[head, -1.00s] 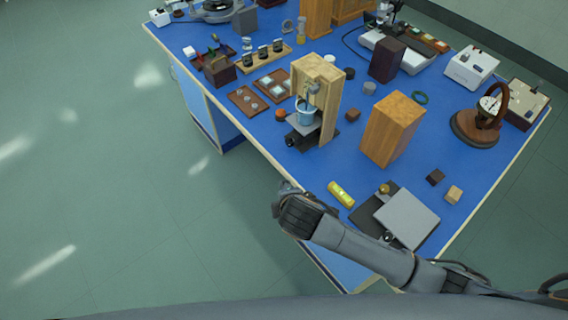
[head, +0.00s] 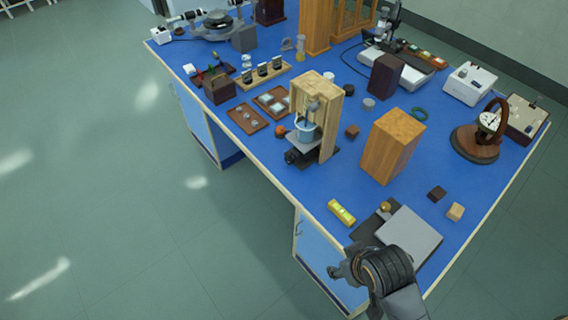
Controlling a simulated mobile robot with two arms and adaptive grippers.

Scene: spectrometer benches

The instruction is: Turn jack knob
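A small jack with a grey top plate (head: 305,141) and a dark base (head: 300,158) stands in front of a light wooden frame (head: 328,85) on the blue bench. A dark round part (head: 291,156), possibly its knob, faces the bench's front edge. My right gripper (head: 340,271) is at the lower middle, beyond the bench's front edge and well apart from the jack. Its fingers are small and partly hidden by the wrist, so their opening is unclear. My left gripper is not in view.
A yellow level (head: 341,212) and a grey plate (head: 408,232) with a brass knob (head: 385,206) lie near my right arm. A wooden block (head: 392,146) stands right of the frame. An orange ball (head: 280,131) is left of the jack. The floor at left is clear.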

